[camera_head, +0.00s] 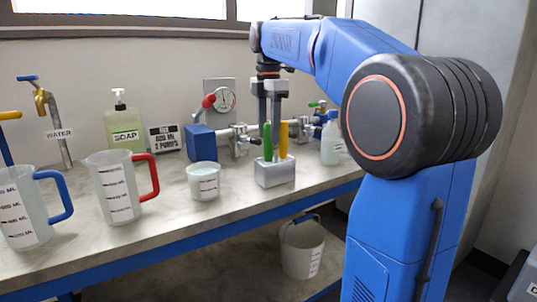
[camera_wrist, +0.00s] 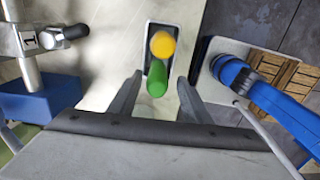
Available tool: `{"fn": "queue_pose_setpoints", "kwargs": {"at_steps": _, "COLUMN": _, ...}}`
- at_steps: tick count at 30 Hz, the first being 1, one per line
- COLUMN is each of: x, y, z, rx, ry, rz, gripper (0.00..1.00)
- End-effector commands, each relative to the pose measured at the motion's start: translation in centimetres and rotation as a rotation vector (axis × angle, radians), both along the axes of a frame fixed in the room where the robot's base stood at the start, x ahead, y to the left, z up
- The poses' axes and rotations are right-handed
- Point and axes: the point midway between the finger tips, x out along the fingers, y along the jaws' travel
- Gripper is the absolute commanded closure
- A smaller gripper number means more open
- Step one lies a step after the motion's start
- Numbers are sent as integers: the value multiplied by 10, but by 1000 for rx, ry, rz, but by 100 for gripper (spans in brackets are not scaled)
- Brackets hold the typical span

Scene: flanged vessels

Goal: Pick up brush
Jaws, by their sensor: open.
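Two upright handles, one green (camera_head: 267,142) and one yellow (camera_head: 283,139), stand in a small metal holder block (camera_head: 275,175) on the bench. Their lower ends are hidden in the block, so I cannot tell which one is the brush. My gripper (camera_head: 270,120) is open and points down at the holder from above. In the wrist view, the green handle's top (camera_wrist: 157,80) lies between my fingertips (camera_wrist: 158,84), with a gap on each side. The yellow handle's top (camera_wrist: 162,44) is just beyond them. I see no contact.
A measuring cup (camera_head: 203,181) stands left of the holder, with red-handled (camera_head: 121,190) and blue-handled (camera_head: 28,210) jugs farther left. Pipework with a blue box (camera_head: 200,143) is behind. A small bottle (camera_head: 331,142) stands to the right. A bucket (camera_head: 302,250) sits below the bench.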

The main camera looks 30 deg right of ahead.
Motion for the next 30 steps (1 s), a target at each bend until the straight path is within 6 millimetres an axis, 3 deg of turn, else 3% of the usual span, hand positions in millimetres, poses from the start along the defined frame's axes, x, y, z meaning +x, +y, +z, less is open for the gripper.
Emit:
{"fn": "queue_pose_setpoints", "kwargs": {"at_steps": 8, "x": 1, "y": -1, "z": -17, "rx": 0, "ry": 1, "rz": 0, "gripper": 56}}
{"fn": "queue_pose_setpoints", "kwargs": {"at_steps": 17, "x": 4, "y": -2, "z": -55, "rx": 0, "ry": 2, "rz": 0, "gripper": 56}}
{"fn": "queue_pose_setpoints", "kwargs": {"at_steps": 26, "x": 5, "y": -2, "z": -59, "rx": 0, "ry": 0, "rz": 0, "gripper": 56}}
{"fn": "queue_pose_setpoints", "kwargs": {"at_steps": 30, "x": 5, "y": -2, "z": -59, "rx": 0, "ry": 0, "rz": 0, "gripper": 84}}
